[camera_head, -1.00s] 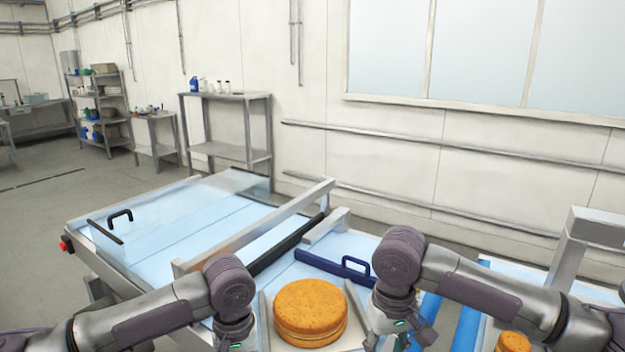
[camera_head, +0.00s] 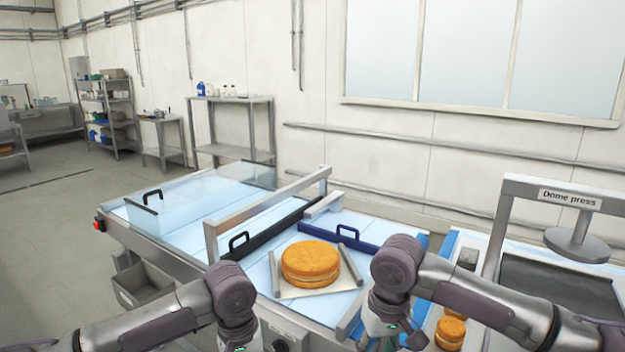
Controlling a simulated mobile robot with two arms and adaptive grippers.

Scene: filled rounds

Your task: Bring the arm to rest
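My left arm comes in from the lower left, and its gripper (camera_head: 240,346) is at the bottom edge, mostly cut off below the wrist. My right arm comes in from the lower right, and its gripper (camera_head: 392,345) points down near the front of the work table; its fingers are cut off by the bottom edge. A filled cake round (camera_head: 310,265) sits on a pale tray (camera_head: 322,290) between the two arms. Neither gripper touches the cake in this view.
The blue-topped table (camera_head: 190,225) has a clear guard, a metal crossbar and handled bars. A dome press (camera_head: 570,245) stands at the right. Smaller rounds (camera_head: 451,328) lie beside my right arm. A grey bin (camera_head: 143,285) hangs at the table's left front.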

